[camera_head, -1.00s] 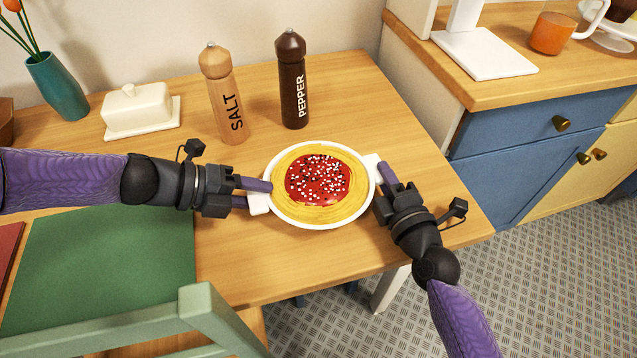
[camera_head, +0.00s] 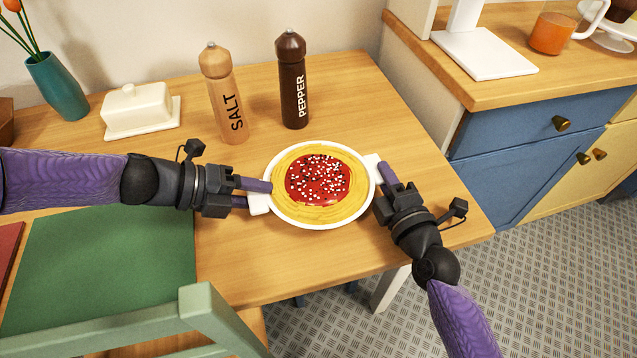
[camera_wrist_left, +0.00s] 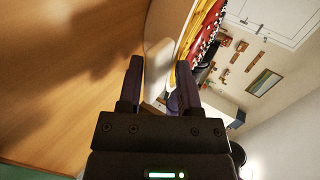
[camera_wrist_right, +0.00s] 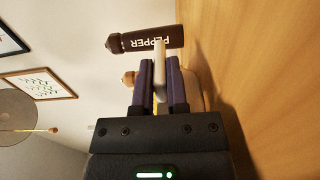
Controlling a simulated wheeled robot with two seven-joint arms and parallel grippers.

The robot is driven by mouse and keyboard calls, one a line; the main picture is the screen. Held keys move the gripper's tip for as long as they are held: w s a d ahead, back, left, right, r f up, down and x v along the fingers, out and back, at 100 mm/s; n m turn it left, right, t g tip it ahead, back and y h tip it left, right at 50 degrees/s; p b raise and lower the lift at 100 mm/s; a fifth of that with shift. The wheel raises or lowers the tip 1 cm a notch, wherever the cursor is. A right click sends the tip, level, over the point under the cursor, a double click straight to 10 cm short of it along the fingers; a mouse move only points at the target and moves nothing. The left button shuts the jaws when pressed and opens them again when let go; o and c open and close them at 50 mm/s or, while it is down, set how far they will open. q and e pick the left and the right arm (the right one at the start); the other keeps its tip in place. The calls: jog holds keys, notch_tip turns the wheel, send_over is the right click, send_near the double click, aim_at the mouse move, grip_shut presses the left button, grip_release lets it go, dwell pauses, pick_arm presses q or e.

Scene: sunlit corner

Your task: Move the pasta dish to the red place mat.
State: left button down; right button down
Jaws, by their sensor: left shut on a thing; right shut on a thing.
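The pasta dish (camera_head: 319,185) is a round white dish with two side handles, holding yellow pasta, red sauce and white bits. It is at the right part of the wooden table; whether it touches the tabletop is unclear. My left gripper (camera_head: 264,195) is shut on its left handle, which also shows in the left wrist view (camera_wrist_left: 158,62). My right gripper (camera_head: 381,178) is shut on its right handle, seen edge-on in the right wrist view (camera_wrist_right: 159,75). A red place mat (camera_head: 8,250) shows only in part at the far left edge, beyond a green mat (camera_head: 100,260).
A salt mill (camera_head: 226,100) and a pepper mill (camera_head: 293,85) stand behind the dish. A white butter dish (camera_head: 138,108) and teal vase (camera_head: 57,86) are at the back left. A green chair (camera_head: 205,310) stands at the front edge. The green mat is bare.

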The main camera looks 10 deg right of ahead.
dwell(0.5)
